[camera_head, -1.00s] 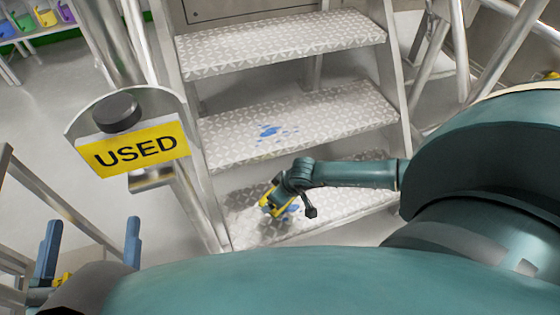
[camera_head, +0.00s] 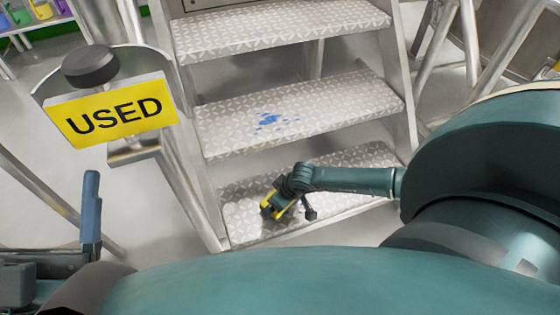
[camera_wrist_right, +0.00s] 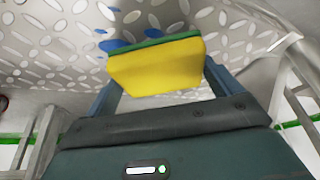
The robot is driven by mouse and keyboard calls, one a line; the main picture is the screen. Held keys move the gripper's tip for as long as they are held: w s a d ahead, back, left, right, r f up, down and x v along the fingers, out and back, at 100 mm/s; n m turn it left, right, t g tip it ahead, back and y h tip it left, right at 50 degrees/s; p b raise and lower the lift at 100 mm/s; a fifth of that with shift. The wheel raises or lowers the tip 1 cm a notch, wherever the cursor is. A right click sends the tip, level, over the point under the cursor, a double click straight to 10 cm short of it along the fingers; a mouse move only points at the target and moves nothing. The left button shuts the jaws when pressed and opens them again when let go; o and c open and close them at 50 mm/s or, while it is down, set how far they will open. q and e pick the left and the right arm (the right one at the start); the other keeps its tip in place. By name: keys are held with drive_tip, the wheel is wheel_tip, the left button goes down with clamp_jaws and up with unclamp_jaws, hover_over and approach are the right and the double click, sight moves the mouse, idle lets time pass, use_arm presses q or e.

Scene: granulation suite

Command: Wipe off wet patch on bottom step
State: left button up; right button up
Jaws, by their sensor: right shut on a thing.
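My right gripper (camera_head: 268,212) is shut on a yellow sponge (camera_wrist_right: 155,70) with a green side. It holds the sponge low at the left part of the bottom step (camera_head: 345,192). In the right wrist view, the green side faces the patterned step, and blue wet patches (camera_wrist_right: 115,44) show beside and beyond the sponge. I cannot tell whether the sponge touches the step. In the head view, my gripper and arm cover part of the bottom step, and no blue shows there. My left gripper (camera_head: 90,212) is at the lower left, away from the steps; its opening is unclear.
Another blue wet patch (camera_head: 270,122) lies on the middle step (camera_head: 340,105). A yellow USED sign (camera_head: 118,110) with a dark round knob (camera_head: 90,66) above it stands left of the stairs. Metal rails (camera_head: 460,40) stand at the right.

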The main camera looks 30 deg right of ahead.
drive_tip(key=shift+f+b, duration=0.6)
idle(0.5)
